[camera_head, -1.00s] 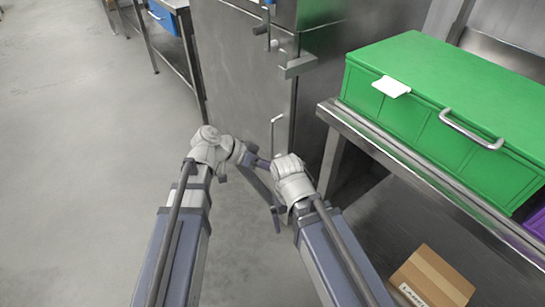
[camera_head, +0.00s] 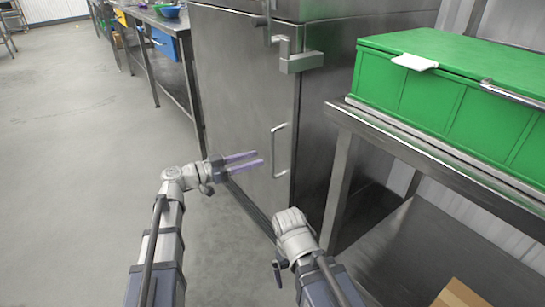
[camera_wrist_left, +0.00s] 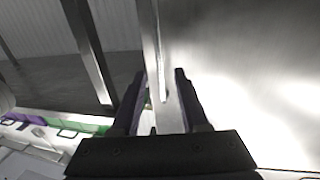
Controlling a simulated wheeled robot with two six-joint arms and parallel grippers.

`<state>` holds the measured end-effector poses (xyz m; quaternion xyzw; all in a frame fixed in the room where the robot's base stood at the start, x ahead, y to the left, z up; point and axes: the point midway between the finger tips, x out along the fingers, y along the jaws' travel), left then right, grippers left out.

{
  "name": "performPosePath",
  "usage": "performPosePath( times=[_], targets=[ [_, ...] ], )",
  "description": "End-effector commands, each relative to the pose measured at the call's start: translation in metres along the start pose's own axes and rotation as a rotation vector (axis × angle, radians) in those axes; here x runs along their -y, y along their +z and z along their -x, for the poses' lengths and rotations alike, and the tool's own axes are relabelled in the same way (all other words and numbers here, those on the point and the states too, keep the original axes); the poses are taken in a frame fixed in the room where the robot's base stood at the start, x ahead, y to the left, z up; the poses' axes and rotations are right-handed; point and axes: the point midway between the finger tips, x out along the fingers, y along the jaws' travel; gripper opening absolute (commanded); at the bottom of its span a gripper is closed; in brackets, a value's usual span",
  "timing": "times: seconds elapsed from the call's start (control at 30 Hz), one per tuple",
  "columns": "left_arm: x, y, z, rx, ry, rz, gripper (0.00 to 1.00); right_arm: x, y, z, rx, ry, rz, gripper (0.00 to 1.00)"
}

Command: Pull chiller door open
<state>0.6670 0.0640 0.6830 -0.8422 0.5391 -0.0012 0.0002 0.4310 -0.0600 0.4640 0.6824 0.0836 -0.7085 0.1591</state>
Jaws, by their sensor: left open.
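The steel chiller door (camera_head: 232,100) looks shut in the head view. Its upright bar handle (camera_head: 280,150) is near the right edge of the door. My left gripper (camera_head: 260,158) is open and empty. Its two purple fingers point right toward the handle, with their tips a little left of it. In the left wrist view my left gripper (camera_wrist_left: 162,85) has its fingers apart. A pale metal bar or edge (camera_wrist_left: 150,40) lines up between them; I cannot tell whether it is the handle. My right wrist shows low in the head view, its gripper fingers hidden.
A steel table (camera_head: 345,118) with a green crate (camera_head: 440,100) stands at the right. A cardboard box (camera_head: 460,296) is low at the bottom right. A latch (camera_head: 300,62) sticks out above the handle. Open floor (camera_head: 90,150) lies to the left.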

Motion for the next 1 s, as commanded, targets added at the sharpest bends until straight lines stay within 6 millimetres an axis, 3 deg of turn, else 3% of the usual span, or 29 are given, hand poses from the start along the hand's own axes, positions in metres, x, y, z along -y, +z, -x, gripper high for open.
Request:
performPosePath(
  times=[0.4, 0.83, 1.0],
  targets=[
    [0.000, 0.001, -0.060, 0.001, 0.002, 0.002, 0.45, 0.000, 0.000, 0.000, 0.000, 0.000, 0.000, 1.00],
    [0.000, 0.001, -0.069, 0.002, 0.001, 0.002, 0.45, 0.000, 0.000, 0.000, 0.000, 0.000, 0.000, 1.00],
    [0.000, 0.001, -0.069, 0.002, 0.000, 0.002, 0.28, 0.000, 0.000, 0.000, 0.000, 0.000, 0.000, 1.00]
  ],
)
